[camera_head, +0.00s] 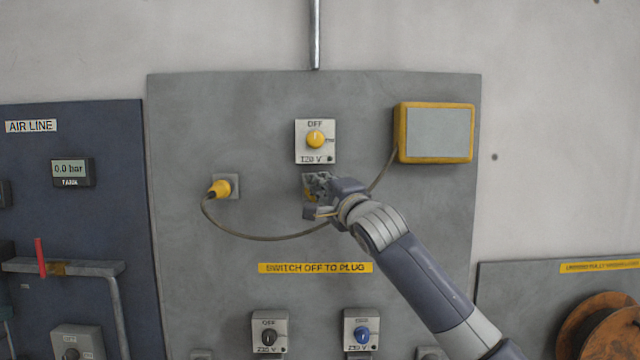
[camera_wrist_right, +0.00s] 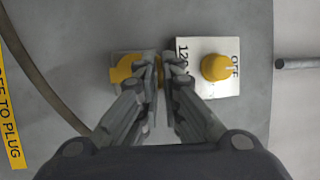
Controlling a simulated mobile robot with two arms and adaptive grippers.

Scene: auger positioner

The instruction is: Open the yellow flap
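The yellow flap (camera_wrist_right: 122,70) lies on a small grey socket plate just below the 120 V switch with its yellow knob (camera_head: 315,139), which points to OFF. The knob also shows in the right wrist view (camera_wrist_right: 216,67). My right gripper (camera_wrist_right: 163,62) has its fingertips close together, at the flap's edge on the switch side. I see no thing clearly held between them. In the head view my right gripper (camera_head: 316,190) covers most of the socket and flap, so contact cannot be told. The flap looks closed. My left gripper is not in view.
A yellow plug (camera_head: 220,188) sits in a socket at the left; its cable (camera_head: 265,238) passes behind my gripper to the yellow-framed box (camera_head: 438,133). The panel around is flat.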

